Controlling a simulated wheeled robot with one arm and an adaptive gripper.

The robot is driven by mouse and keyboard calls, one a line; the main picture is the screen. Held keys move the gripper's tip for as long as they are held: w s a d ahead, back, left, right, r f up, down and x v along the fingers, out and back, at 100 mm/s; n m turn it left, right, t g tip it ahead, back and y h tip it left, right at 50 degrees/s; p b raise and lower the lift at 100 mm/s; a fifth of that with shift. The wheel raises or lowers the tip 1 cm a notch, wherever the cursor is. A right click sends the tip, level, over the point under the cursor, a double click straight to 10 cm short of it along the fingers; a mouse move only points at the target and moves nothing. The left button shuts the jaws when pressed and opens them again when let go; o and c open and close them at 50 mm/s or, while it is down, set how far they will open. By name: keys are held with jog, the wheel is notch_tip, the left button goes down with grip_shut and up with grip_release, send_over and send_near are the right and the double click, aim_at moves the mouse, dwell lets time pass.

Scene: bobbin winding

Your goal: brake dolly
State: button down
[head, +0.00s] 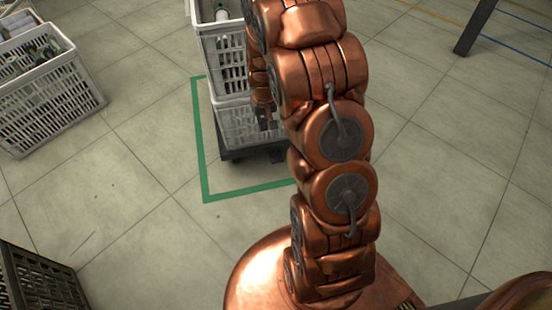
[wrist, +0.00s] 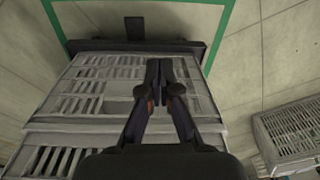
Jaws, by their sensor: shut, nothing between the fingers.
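The dolly (head: 236,153) is a low dark platform under stacked white crates (head: 222,60), inside a green floor outline. In the wrist view its dark edge (wrist: 95,46) runs across the top of the picture. A short dark tab (wrist: 134,28), possibly the brake pedal, sticks out from that edge; whether it is up or down cannot be told. My gripper (wrist: 159,64) is shut and empty, pointing toward the dolly edge in front of the crates, with its tips just right of the tab. In the head view my gripper (head: 266,120) is partly hidden behind my arm.
The green outline (head: 203,165) frames the dolly on the tiled floor. A grey-white crate of bobbins (head: 45,95) stands at left, and a dark crate (head: 40,283) at lower left. A dark post (head: 475,28) stands upper right. Floor between them is clear.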

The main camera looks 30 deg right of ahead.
jog(key=m+t+b, duration=0.1)
jog(key=b, duration=0.3)
send_over(276, 157)
jog(key=s, duration=0.2)
notch_tip(276, 157, down, 16)
jog(key=shift+w+a+h, duration=0.25)
jog(key=shift+a+h, duration=0.1)
jog(key=shift+h, duration=0.05)
jog(key=shift+f, duration=0.1)
jog(key=f+b, duration=0.1)
jog(key=f, duration=0.3)
jog(key=f+b, duration=0.1)
jog(key=f, duration=0.3)
jog(key=w+f+b, duration=0.1)
jog(key=f+b, duration=0.1)
jog(key=f, duration=0.2)
jog(key=shift+d+f, duration=0.15)
jog(key=shift+f, duration=0.05)
jog(key=shift+s+f+b, duration=0.1)
jog(key=shift+f+b, duration=0.2)
jog(key=shift+f, duration=0.3)
